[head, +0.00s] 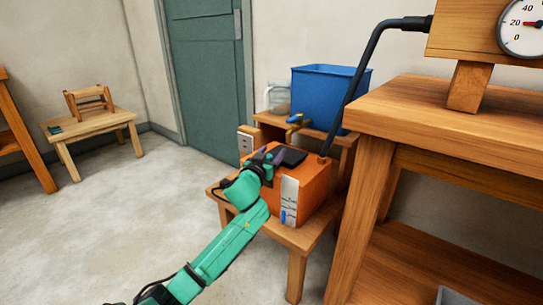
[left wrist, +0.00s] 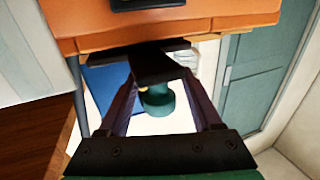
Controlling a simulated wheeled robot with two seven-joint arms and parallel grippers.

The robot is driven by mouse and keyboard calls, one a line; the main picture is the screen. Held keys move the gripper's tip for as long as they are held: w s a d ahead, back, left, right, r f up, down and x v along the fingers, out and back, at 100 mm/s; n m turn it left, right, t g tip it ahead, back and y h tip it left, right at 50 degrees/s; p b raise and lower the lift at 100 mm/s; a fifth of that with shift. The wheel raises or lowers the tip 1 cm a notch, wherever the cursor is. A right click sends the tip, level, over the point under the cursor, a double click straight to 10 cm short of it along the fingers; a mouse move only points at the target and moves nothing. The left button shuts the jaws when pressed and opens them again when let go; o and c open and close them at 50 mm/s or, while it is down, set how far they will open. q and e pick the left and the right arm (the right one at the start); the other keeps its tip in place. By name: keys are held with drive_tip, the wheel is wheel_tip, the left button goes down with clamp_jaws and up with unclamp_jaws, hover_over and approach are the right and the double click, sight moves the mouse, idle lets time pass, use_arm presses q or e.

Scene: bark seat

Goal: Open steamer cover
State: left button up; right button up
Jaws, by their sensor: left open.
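The steamer is an orange box (head: 318,190) with a white side panel, standing on a small wooden stool; its orange body also fills the top of the left wrist view (left wrist: 240,18). A black part (head: 290,157), which looks like its cover or handle, lies on top. My left gripper (head: 268,160) is at the box's near left upper edge. In the left wrist view its two dark fingers (left wrist: 157,75) are apart, with a black piece between or just beyond their tips. I cannot tell whether they touch it. My right gripper is out of view.
A black pipe (head: 365,75) rises from the box toward a wooden gauge block (head: 470,35). A tall wooden table (head: 455,115) stands close on the right. A blue bin (head: 325,92) stands on a shelf behind.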

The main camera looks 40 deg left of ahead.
use_arm(q)
clamp_jaws()
idle(1.4)
